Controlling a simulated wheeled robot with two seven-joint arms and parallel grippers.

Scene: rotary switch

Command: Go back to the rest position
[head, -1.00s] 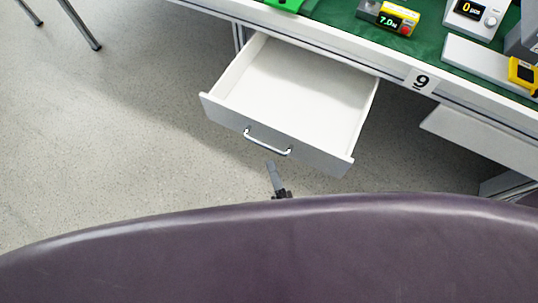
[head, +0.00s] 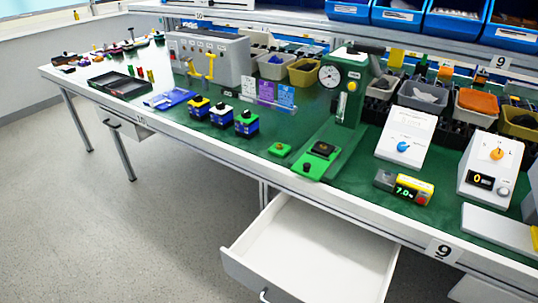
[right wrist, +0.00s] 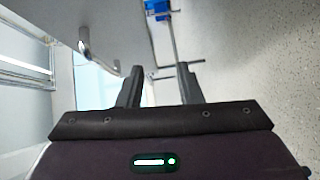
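My right gripper (right wrist: 158,80) shows in the right wrist view, with its two dark fingers apart and nothing between them. A metal drawer handle (right wrist: 85,42) is to the upper left of the fingers, apart from them. In the head view, the white drawer (head: 310,255) below the workbench is pulled out, and its visible inside is empty. Its handle (head: 264,295) is at the bottom edge of the picture. A white box with a blue rotary knob (head: 403,146) and a white box with an orange knob (head: 497,154) stand on the bench. My left gripper is in neither view.
The green-topped workbench (head: 350,185) carries a green press stand (head: 345,100), several blue blocks, a yellow meter (head: 405,187) and a grey box (head: 210,58). Bins (head: 423,96) line the back. The grey floor (head: 120,235) at left is clear.

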